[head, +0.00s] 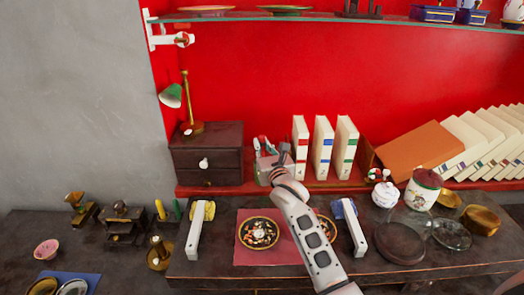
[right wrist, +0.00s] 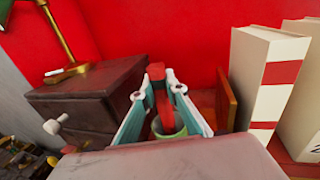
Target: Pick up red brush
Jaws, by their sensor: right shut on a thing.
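The red brush (right wrist: 158,92) stands upright between the fingers of my right gripper (right wrist: 157,78) in the right wrist view. The fingers are closed in on it from both sides. Its lower end is at a green cup (right wrist: 168,133) low between the fingers; whether it is still inside the cup, I cannot tell. In the head view my right arm reaches up from the bottom to a small holder area beside the drawer box. My left gripper is not in view.
A dark drawer box (head: 206,158) with a green lamp (head: 171,96) stands left of the gripper. White upright books (head: 323,146) stand close on the right. A shelf (head: 350,18) runs above. Bowls and a lidded jar (head: 423,188) crowd the table's right side.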

